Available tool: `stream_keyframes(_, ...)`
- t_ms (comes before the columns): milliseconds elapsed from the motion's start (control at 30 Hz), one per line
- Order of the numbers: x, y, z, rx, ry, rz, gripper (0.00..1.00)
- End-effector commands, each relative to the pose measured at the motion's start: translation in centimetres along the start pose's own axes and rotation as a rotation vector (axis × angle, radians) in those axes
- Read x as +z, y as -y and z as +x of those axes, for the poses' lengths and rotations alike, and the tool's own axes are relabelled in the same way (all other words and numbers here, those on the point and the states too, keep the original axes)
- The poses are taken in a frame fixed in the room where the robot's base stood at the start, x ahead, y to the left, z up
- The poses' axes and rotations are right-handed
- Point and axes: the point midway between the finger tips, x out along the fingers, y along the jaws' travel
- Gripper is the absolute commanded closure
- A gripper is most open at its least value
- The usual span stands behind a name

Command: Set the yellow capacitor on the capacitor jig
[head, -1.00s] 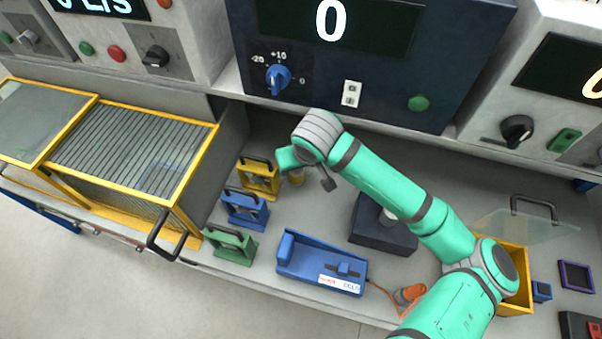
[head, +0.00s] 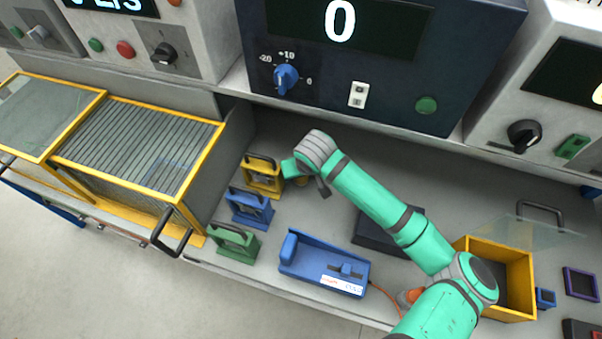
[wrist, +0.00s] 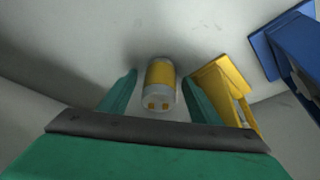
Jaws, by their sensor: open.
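The yellow capacitor (wrist: 161,76) is a small cylinder with a pale end bearing two small yellow terminals. In the wrist view it lies between the two teal fingers of my gripper (wrist: 160,84), with visible gaps on both sides. My gripper is open around it and not clamped. In the head view, a small part of the capacitor (head: 303,182) shows beside my gripper (head: 296,172), just right of the yellow handled frame (head: 262,178). My wrist hides the fingers there. A dark block (head: 372,236), partly behind my arm, may be the capacitor jig; I cannot tell for sure.
A blue handled frame (head: 249,208) and a green one (head: 234,243) stand left of my gripper. A blue labelled device (head: 322,266) sits at the bench's front. A yellow box (head: 515,312) with a clear raised lid is at right.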

Motion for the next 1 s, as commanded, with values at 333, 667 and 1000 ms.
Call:
stream_keyframes(333, 0.1, 0.0, 0.6, 0.002, 0.003, 0.000, 0.62)
stream_keyframes(667, 0.0, 0.0, 0.5, 0.001, 0.000, 0.000, 0.93)
stream_keyframes(1000, -0.7, 0.0, -1.1, 0.000, -0.003, -0.002, 0.93)
